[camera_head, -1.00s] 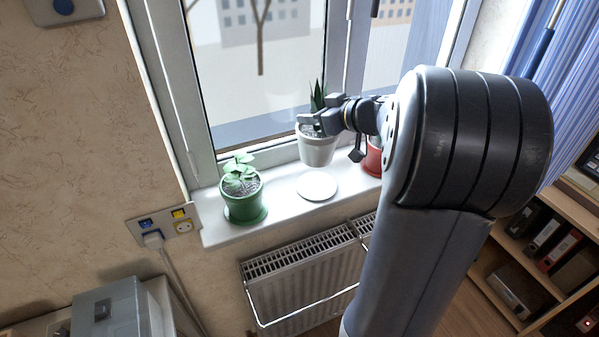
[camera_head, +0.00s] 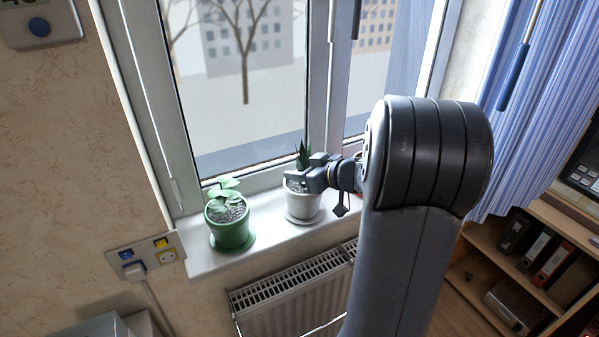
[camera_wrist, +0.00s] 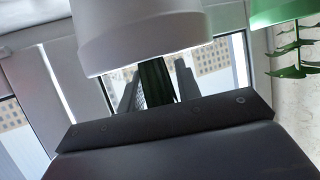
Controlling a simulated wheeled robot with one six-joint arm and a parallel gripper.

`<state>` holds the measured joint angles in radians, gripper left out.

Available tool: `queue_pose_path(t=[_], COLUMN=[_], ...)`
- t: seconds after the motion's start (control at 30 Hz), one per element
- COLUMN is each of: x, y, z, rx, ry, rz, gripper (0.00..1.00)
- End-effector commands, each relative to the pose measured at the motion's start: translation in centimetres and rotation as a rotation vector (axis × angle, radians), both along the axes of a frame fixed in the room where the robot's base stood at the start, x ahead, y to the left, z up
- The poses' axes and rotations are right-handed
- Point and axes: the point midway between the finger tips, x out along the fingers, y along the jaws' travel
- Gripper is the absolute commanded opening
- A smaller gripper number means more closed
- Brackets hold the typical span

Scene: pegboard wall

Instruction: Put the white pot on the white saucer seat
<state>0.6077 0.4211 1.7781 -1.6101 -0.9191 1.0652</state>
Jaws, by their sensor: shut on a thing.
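The white pot (camera_head: 303,206) with a spiky dark green plant (camera_head: 303,154) is upright over the windowsill. In the wrist view the white pot (camera_wrist: 140,35) appears upside down, close in front of my gripper. The white saucer seat (camera_head: 318,218) shows only as a thin pale edge at the pot's base. The pot covers the rest, and I cannot tell whether pot and saucer touch.
A green pot (camera_head: 232,234) with a leafy plant stands on the sill to the left, close to the white pot. The window (camera_head: 235,90) is behind, and a radiator (camera_head: 290,297) is below the sill. My arm hides the sill's right part.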

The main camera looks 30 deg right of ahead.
Motion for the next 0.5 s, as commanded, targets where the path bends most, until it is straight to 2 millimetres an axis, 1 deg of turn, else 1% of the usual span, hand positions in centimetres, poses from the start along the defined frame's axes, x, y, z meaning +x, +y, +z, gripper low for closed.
queue_pose_path(t=[0.07,0.2,0.23,0.47,0.5], x=[0.04,0.04,0.00,0.01,0.01], y=[-0.02,-0.01,0.00,-0.01,-0.01], z=[0.15,-0.23,-0.31,-0.30,-0.28], rx=[0.000,0.000,0.000,0.000,0.000], ry=[-0.002,-0.002,0.000,0.000,0.000], rz=[-0.001,0.000,0.000,0.000,0.000], gripper=[0.00,0.00,0.35,0.53,0.54])
